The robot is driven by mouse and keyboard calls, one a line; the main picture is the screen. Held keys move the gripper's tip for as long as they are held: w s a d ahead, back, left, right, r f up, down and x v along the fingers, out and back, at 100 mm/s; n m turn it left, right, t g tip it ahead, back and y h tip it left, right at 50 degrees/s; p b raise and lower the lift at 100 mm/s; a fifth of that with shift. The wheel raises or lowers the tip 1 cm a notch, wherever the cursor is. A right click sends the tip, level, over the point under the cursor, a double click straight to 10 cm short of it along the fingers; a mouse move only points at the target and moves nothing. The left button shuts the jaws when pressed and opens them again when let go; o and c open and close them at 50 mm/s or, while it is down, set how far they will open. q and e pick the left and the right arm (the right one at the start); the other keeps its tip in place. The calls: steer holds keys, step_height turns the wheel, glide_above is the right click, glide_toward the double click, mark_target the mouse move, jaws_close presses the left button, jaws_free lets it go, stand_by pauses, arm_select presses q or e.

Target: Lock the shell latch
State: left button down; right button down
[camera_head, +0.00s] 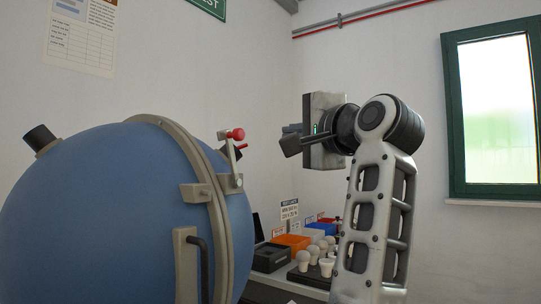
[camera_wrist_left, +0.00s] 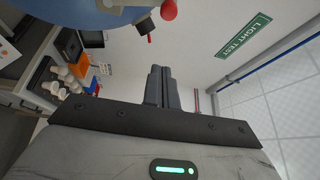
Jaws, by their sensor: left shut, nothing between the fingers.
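The large blue spherical shell (camera_head: 95,215) fills the left of the head view, with a grey band (camera_head: 190,150) around its seam. The latch (camera_head: 230,170) sits on the band's right side, a grey lever standing roughly upright with a red ball knob (camera_head: 236,134) on top. A smaller red tip shows just below the knob. My left gripper (camera_head: 291,140) is shut and empty, to the right of the knob and apart from it. In the left wrist view its fingers (camera_wrist_left: 160,82) are together, with the red knob (camera_wrist_left: 168,10) beyond them at the top edge. My right gripper is not in view.
A bench behind holds an orange bin (camera_head: 291,242), a dark bin (camera_head: 270,258) and several white bulbs (camera_head: 303,260). A dark curved handle (camera_head: 204,260) projects from the shell's front. A green-framed window (camera_head: 495,110) is at the right.

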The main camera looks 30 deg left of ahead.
arm_select(q)
steer(key=shift+s+d+r, duration=0.1)
steer(key=shift+d+r, duration=0.15)
steer(key=f+p+x, duration=0.1)
steer(key=p+x, duration=0.1)
steer(key=x, duration=0.8)
steer(key=s, duration=0.1)
steer(key=s+a+b, duration=0.1)
steer(key=s, duration=0.1)
steer(key=shift+s+r, duration=0.15)
steer(key=shift+s, duration=0.2)
steer(key=shift+d, duration=0.1)
steer(key=shift+n, duration=0.3)
